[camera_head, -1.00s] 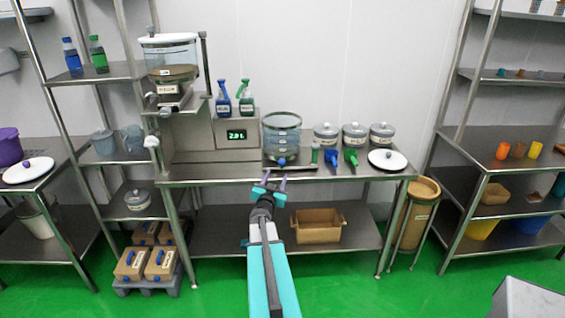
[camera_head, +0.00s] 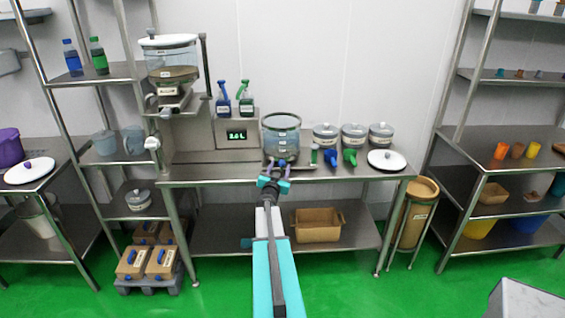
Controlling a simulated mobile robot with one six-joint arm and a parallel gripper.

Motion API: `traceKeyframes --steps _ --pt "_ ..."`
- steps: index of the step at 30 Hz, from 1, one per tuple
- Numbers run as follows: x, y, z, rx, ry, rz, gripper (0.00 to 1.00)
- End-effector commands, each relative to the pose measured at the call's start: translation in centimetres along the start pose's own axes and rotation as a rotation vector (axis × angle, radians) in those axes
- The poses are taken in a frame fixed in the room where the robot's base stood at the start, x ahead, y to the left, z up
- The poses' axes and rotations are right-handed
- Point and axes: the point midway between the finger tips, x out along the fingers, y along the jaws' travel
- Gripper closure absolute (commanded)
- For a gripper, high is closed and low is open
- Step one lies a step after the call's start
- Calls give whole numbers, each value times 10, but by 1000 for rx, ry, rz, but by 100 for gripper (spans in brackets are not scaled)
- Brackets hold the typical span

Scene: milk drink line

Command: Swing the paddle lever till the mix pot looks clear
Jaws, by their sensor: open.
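A clear vessel with a white lid (camera_head: 168,42) stands high at the left, with a brown layer low inside; its label is too small to read. I cannot tell for sure which vessel is the mix pot. My gripper (camera_head: 276,165) is open and empty, its fingers at the low front of the counter pot. They hide the pot's blue tap; contact is unclear.
The steel counter (camera_head: 215,172) holds a display box (camera_head: 236,133), spray bottles (camera_head: 223,98), several lidded jars (camera_head: 353,134) and a white lid (camera_head: 387,160). A cardboard box (camera_head: 318,226) is on the shelf below. A shelf rack (camera_head: 113,72) is at left. Green floor is clear in front.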

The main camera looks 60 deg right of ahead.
Motion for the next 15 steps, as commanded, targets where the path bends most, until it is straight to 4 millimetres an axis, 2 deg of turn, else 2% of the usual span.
traceKeyframes --steps 6,15 --pt "20 0 -1 -1 1 1 53" --pt "38 0 0 -1 0 1 53"
